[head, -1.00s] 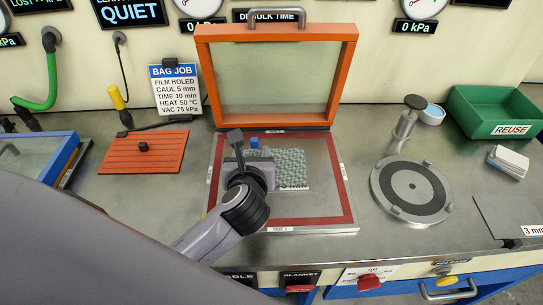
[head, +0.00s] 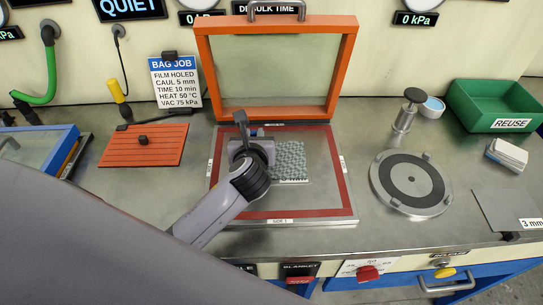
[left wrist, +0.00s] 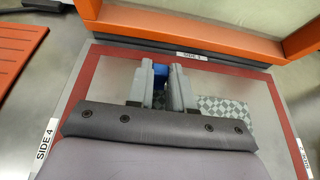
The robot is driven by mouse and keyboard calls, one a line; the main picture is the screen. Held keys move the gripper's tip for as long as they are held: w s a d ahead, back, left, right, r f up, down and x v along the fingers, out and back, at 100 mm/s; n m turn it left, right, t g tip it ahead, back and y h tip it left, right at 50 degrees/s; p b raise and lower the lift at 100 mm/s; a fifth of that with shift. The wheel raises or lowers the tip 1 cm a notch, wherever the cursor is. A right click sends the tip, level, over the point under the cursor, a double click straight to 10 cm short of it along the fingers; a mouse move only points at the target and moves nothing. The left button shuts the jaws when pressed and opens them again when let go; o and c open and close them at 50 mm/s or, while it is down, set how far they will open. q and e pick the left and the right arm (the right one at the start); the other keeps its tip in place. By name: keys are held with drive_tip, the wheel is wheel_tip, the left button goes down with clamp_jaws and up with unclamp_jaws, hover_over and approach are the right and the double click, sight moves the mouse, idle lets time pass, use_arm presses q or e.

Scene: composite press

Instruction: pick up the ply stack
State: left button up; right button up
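The ply stack (head: 290,160) is a grey-and-white checkered sheet pile lying flat on the press plate with the red border (head: 342,180). It shows partly in the left wrist view (left wrist: 225,108), right of the fingers. My left gripper (head: 253,138) is low over the stack's left side and hides that part. In the left wrist view its two grey fingers (left wrist: 161,85) stand apart, with a blue block (left wrist: 160,72) between their tips. I cannot tell whether they touch the block or press on it. My right gripper is not in view.
The orange-framed lid (head: 203,75) stands open behind the plate. An orange-red slatted pad (head: 160,155) lies to the left. A round metal disc (head: 410,185) and a green bin (head: 490,105) are to the right.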

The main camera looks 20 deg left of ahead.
use_arm(q)
clamp_jaws()
drive_tip(key=shift+r, duration=0.15)
wheel_tip(320, 180, up, 20)
idle(0.8)
drive_tip(key=f, duration=0.8)
drive_tip(key=s+d+f, duration=0.1)
drive_tip(key=f, duration=0.3)
drive_tip(key=shift+d+f, duration=0.1)
drive_tip(key=shift+f, duration=0.3)
drive_tip(key=shift+r, duration=0.1)
drive_tip(key=shift+f+b, duration=0.4)
drive_tip(key=shift+f, duration=2.7)
